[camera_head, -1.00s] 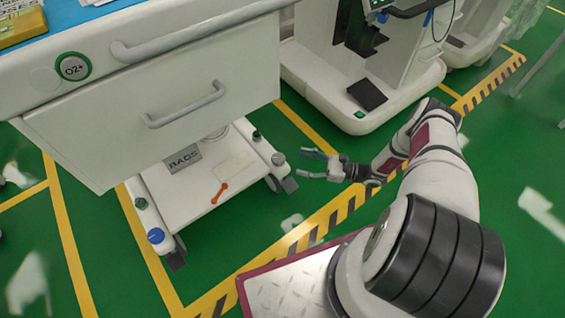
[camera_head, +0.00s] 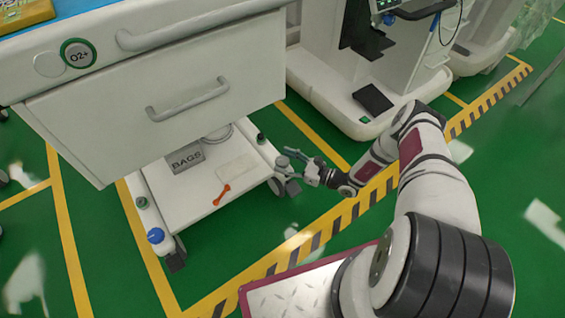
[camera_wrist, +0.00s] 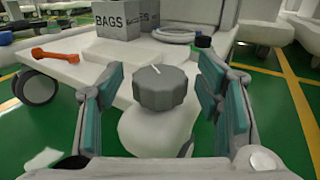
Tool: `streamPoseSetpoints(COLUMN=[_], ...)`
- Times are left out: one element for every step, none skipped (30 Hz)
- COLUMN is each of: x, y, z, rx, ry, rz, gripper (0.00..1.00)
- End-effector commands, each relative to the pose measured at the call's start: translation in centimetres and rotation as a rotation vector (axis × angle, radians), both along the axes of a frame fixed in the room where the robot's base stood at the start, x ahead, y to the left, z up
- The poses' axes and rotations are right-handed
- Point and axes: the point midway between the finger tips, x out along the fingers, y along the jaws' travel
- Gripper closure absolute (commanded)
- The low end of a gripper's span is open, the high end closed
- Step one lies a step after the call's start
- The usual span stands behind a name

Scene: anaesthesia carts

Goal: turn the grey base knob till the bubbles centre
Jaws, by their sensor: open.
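The grey base knob (camera_wrist: 160,90) is ribbed, with a white mark on top, and stands on a rounded white corner foot of the cart base. In the wrist view my gripper (camera_wrist: 162,76) is open, its teal-padded fingers on either side of the knob with gaps showing. In the head view my gripper (camera_head: 290,162) is at the base's right front corner, and the knob (camera_head: 281,162) is partly covered by the fingers. The cart base (camera_head: 190,208) is a white platform low under the drawer. I cannot make out any bubbles in either view.
On the base lie an orange wrench-like tool (camera_head: 222,194) and a grey BAGS box (camera_head: 186,158). The drawer (camera_head: 165,100) overhangs the base. Green floor is free in front.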

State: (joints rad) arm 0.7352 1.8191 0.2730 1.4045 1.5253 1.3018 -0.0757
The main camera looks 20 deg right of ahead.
Motion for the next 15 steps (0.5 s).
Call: streamPoseSetpoints(x=[0.32, 0.46, 0.62, 0.72, 0.79, 0.86, 0.89, 0.91, 0.93, 0.93, 0.92, 0.92, 0.91, 0.91, 0.91], y=[0.38, 0.54, 0.72, 0.82, 0.89, 0.96, 0.99, 1.01, 1.01, 1.01, 1.00, 1.00, 0.99, 0.99, 0.99], z=[-0.06, -0.05, -0.03, -0.02, -0.01, 0.00, 0.01, 0.02, 0.03, 0.03, 0.03, 0.04, 0.04, 0.04, 0.04], rx=[0.000, -0.001, -0.001, -0.001, -0.001, -0.001, -0.001, -0.001, -0.001, -0.001, -0.001, -0.001, 0.000, 0.000, 0.000], ry=[-0.001, -0.001, -0.001, -0.001, -0.001, -0.001, 0.000, 0.001, 0.001, 0.001, 0.001, 0.001, 0.000, 0.000, 0.000], rz=[0.001, 0.001, 0.001, 0.001, 0.001, 0.001, 0.001, 0.001, 0.000, 0.000, 0.000, 0.000, 0.000, 0.000, 0.000], gripper=[0.41, 0.41, 0.41, 0.41, 0.41, 0.41, 0.41, 0.41, 0.41, 0.41, 0.41, 0.41, 0.41, 0.41, 0.50])
